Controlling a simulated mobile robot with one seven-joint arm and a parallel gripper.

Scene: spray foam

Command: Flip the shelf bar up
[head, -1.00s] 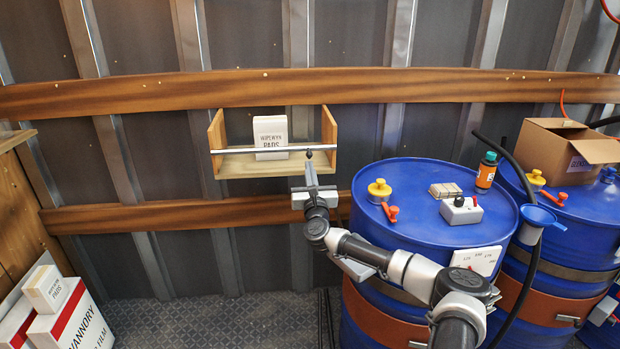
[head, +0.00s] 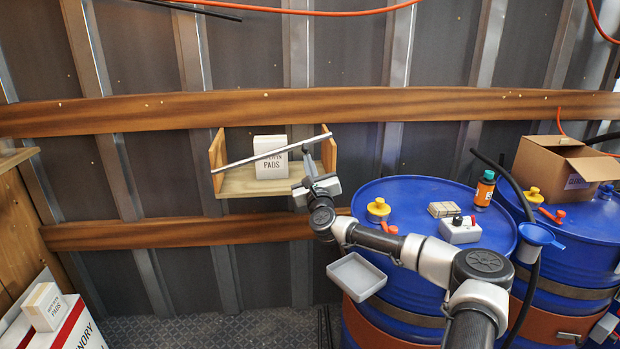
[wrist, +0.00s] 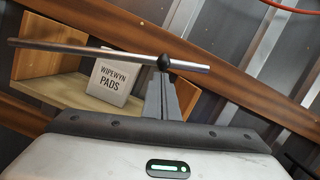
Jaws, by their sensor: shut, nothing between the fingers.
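The shelf bar (head: 262,155) is a thin metal rod across the front of a small wooden wall shelf (head: 240,186). It is tilted, with its left end low at the left side panel and its right end raised near the top of the right panel. A small dark knob (wrist: 164,62) sits on the bar towards its right end. My gripper (head: 307,152) is shut and empty, with its fingertips just below the knob; whether they touch it I cannot tell. In the wrist view the fingers (wrist: 162,80) point up at the knob. A white box of pads (head: 270,170) stands behind the bar.
Blue drums (head: 400,188) stand at the right, with an orange-labelled bottle (head: 484,189) and a white switch box (head: 460,230) on top. A cardboard box (head: 565,168) is further right. A grey tray (head: 357,276) shows below my arm. A wooden beam (head: 400,103) runs above the shelf.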

